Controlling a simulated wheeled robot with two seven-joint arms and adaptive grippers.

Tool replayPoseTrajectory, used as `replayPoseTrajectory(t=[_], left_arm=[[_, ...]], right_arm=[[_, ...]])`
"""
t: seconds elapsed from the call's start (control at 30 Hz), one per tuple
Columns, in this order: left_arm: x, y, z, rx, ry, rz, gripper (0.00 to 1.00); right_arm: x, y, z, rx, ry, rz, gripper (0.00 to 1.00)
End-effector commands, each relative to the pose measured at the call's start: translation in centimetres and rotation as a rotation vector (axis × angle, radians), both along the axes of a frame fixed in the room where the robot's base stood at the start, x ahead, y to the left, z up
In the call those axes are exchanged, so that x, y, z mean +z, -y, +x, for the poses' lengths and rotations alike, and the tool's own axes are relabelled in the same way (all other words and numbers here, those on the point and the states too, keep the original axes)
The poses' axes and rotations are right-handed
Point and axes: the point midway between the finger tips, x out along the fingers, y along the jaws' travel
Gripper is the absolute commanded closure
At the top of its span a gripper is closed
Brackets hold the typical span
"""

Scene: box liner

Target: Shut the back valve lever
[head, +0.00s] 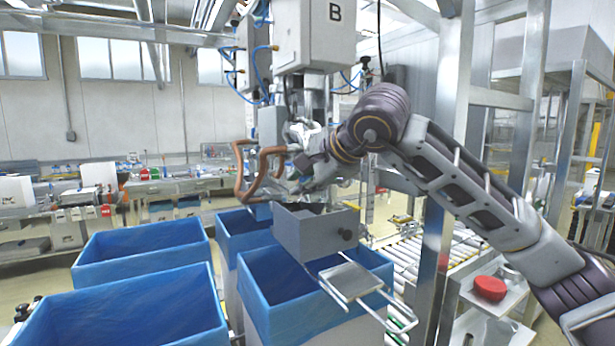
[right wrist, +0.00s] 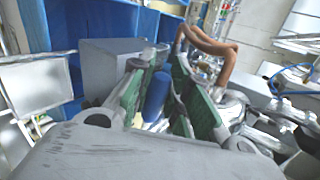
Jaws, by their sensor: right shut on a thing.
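My right gripper (head: 303,180) reaches in from the right, among the fittings below the box marked B. In the right wrist view, its two green-padded fingers (right wrist: 157,88) stand on either side of a blue lever handle (right wrist: 157,97) and are shut on it. The handle stands roughly upright between the pads; its pivot and valve body are hidden. In the head view the fingertips and the handle are too small and covered to make out clearly. My left gripper is not in view.
Brown bent tubes (head: 246,172) stick out left of the gripper and are close to it in the right wrist view (right wrist: 212,47). A grey metal box (head: 309,232) lies just below. Several blue-lined boxes (head: 140,246) stand below and left. A steel post (head: 441,190) stands beside my right arm.

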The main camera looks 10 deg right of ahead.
Motion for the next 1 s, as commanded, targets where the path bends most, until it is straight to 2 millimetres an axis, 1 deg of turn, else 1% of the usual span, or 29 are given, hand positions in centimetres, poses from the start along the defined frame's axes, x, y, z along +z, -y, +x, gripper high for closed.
replayPoseTrajectory(t=[0.03,0.1,0.3,0.77,0.8,0.97,1.0], left_arm=[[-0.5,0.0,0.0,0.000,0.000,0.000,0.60],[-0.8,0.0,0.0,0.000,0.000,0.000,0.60],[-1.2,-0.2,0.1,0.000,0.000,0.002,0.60],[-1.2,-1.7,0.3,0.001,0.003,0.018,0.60],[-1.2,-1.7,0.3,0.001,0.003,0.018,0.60],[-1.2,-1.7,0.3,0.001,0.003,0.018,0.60],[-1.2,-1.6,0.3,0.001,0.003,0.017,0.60]], right_arm=[[-0.5,-0.1,-0.1,0.001,0.012,-0.030,1.00],[-0.9,-0.1,-0.1,0.001,0.024,-0.065,1.00],[-1.6,-0.1,-0.1,0.002,0.046,-0.128,1.00],[-1.8,-0.1,0.0,0.002,0.049,-0.149,1.00],[-1.8,-0.1,0.0,0.001,0.049,-0.148,0.81],[-1.8,-0.1,0.0,0.002,0.048,-0.148,0.60],[-1.8,-0.1,0.0,0.001,0.049,-0.147,0.59]])
